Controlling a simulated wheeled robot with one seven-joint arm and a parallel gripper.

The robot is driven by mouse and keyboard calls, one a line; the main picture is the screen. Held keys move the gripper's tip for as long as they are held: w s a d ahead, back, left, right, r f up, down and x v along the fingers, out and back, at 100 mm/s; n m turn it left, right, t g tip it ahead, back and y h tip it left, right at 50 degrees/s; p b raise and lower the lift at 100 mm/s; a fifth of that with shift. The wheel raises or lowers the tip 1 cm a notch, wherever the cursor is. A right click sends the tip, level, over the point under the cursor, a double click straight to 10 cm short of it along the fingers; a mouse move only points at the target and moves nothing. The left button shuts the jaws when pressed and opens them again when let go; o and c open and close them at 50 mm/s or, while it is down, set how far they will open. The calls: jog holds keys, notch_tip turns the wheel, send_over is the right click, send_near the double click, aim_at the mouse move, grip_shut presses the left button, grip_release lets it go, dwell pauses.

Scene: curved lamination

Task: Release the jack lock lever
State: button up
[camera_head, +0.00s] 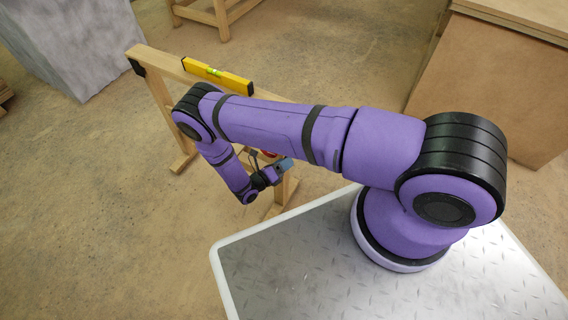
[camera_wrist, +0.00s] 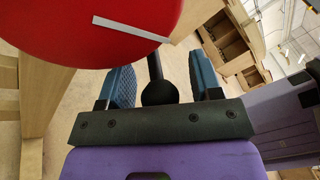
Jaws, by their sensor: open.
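A black lever with a round ball knob (camera_wrist: 160,93) shows in the wrist view, its stem running up beside a large red rounded part (camera_wrist: 95,25) with a white line on it. My gripper (camera_wrist: 163,76) is open, with one blue-padded finger on each side of the knob. Gaps show between the knob and both pads, so it is not gripped. In the head view my gripper (camera_head: 285,164) is at the wooden trestle, and a little of the red part (camera_head: 269,154) shows beside it. The lever is not visible there, and my arm hides much of that area.
A wooden trestle (camera_head: 159,92) carries a yellow spirit level (camera_head: 217,76) on its top beam. A large wooden box (camera_head: 490,85) stands at the right, a grey block (camera_head: 70,40) at the upper left.

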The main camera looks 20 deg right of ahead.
jog(key=shift+c, duration=0.4)
grip_shut()
jog(key=shift+r+y, duration=0.6)
jog(key=shift+y, duration=0.1)
jog(key=shift+o, duration=0.4)
grip_release()
jog(key=v, duration=1)
jog(key=shift+a, duration=0.4)
